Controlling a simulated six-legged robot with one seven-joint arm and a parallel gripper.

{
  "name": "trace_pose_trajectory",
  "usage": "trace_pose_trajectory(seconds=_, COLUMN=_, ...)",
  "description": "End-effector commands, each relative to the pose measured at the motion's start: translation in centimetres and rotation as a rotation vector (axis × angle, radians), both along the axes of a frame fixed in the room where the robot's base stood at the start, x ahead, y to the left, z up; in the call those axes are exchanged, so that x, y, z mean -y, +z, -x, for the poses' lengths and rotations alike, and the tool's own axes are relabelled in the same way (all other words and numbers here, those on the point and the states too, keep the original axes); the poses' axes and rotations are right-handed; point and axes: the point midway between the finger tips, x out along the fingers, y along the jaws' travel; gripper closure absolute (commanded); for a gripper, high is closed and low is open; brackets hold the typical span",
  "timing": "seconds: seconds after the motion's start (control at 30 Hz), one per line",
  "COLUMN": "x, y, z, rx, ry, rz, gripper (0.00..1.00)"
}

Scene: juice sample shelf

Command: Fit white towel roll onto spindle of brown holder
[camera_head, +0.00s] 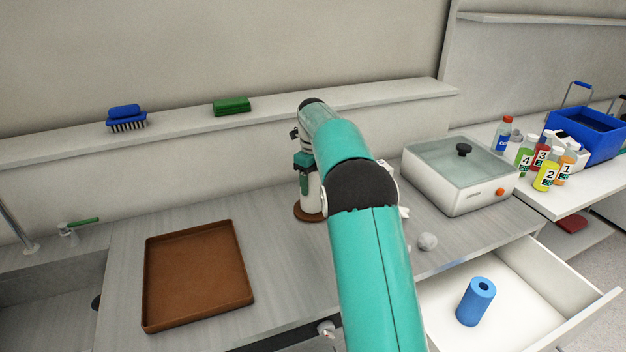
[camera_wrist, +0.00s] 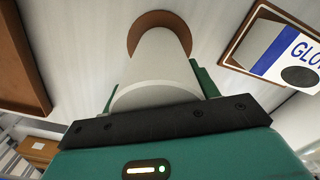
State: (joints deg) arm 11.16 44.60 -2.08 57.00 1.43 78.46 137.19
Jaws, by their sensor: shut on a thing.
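The white towel roll (camera_head: 312,193) stands upright behind my arm in the head view. It also fills the middle of the wrist view (camera_wrist: 157,62). My gripper (camera_head: 304,172) is shut on the roll, with a green finger on each side of it in the wrist view. The brown holder's round base (camera_head: 306,214) lies on the counter directly under the roll. In the wrist view the base (camera_wrist: 160,17) rings the roll's far end. The spindle is hidden. I cannot tell whether the roll touches the base.
A brown tray (camera_head: 150,300) lies on the counter at left. A glass-lidded white cooker (camera_head: 455,195) stands at right. A white ball (camera_head: 427,242) lies near my arm. A blue roll (camera_head: 476,302) stands in the open drawer (camera_head: 535,305). A board marked "GLO" (camera_wrist: 285,50) is close right.

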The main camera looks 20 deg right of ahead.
Motion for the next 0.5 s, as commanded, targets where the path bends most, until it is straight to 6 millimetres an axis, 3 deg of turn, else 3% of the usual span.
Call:
trace_pose_trajectory(seconds=0.07, x=0.00, y=0.08, z=-0.02, rx=0.001, ry=0.000, rz=0.000, gripper=0.74)
trace_pose_trajectory(seconds=0.1, x=0.00, y=0.09, z=-0.02, rx=0.001, ry=0.000, rz=0.000, gripper=0.37)
trace_pose_trajectory(seconds=0.2, x=0.00, y=0.09, z=-0.02, rx=0.001, ry=0.000, rz=0.000, gripper=0.18)
trace_pose_trajectory(seconds=0.5, x=0.00, y=0.09, z=-0.01, rx=0.000, ry=0.000, rz=0.000, gripper=0.16)
